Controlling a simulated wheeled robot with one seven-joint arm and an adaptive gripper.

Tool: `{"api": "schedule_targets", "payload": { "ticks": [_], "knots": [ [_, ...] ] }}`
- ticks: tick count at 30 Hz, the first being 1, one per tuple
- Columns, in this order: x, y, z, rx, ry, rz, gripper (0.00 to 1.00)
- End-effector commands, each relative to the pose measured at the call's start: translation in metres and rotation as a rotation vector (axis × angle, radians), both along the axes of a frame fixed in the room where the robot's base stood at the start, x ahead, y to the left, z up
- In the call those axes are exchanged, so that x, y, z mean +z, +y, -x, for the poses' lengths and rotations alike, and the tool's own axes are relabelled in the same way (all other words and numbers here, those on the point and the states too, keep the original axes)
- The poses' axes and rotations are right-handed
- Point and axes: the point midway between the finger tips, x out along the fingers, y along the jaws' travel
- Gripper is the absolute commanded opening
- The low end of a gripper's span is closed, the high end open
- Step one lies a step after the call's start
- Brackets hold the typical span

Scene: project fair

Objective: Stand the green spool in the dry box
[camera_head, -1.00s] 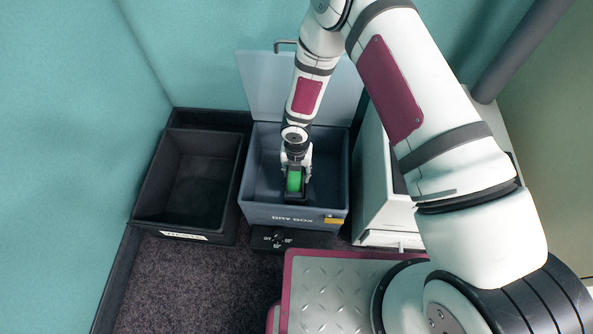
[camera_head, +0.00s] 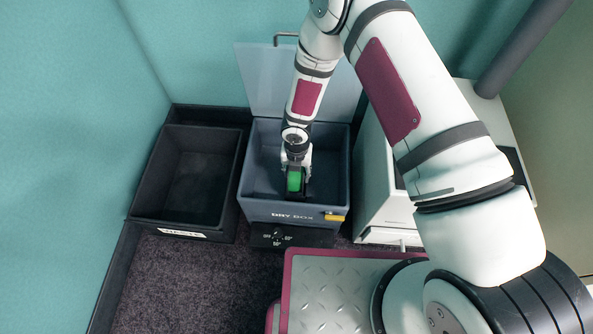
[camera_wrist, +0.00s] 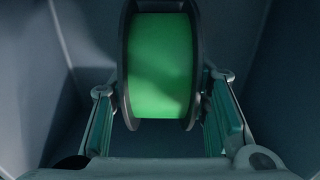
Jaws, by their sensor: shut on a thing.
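The green spool (camera_head: 294,181) has dark flanges and is held by my gripper (camera_head: 296,172), inside the opening of the dry box (camera_head: 277,210). In the wrist view the spool (camera_wrist: 160,65) stands on edge, its green face toward the camera, between the two fingers of my gripper (camera_wrist: 162,115). The fingers are shut on its flanges. The dry box is grey-blue, with its lid (camera_head: 270,75) raised at the back. Its walls surround the spool. I cannot tell whether the spool touches the floor of the box.
An empty black bin (camera_head: 150,190) with a label stands left of the dry box. A white cabinet (camera_head: 377,205) stands close on the right. A small black panel with a dial (camera_head: 277,237) is at the box's front. My metal-plated base is in front.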

Motion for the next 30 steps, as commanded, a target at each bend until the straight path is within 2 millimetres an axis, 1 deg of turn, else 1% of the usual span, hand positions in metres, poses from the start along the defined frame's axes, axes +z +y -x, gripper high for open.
{"api": "schedule_targets", "payload": {
  "ticks": [10,11,12,14,24,26,30],
  "knots": [
    [0.000,0.000,0.000,0.000,-0.001,0.000,0.01],
    [0.000,0.000,0.000,0.000,-0.001,0.000,0.45],
    [0.000,0.000,0.000,0.000,-0.001,0.000,0.54],
    [0.000,0.000,0.000,0.000,-0.001,0.000,0.66],
    [0.002,0.000,0.000,0.000,0.000,0.000,0.66],
    [0.005,0.000,0.000,-0.001,0.000,-0.001,0.66],
    [0.025,0.000,-0.001,-0.002,-0.002,-0.002,0.66]
  ]
}}
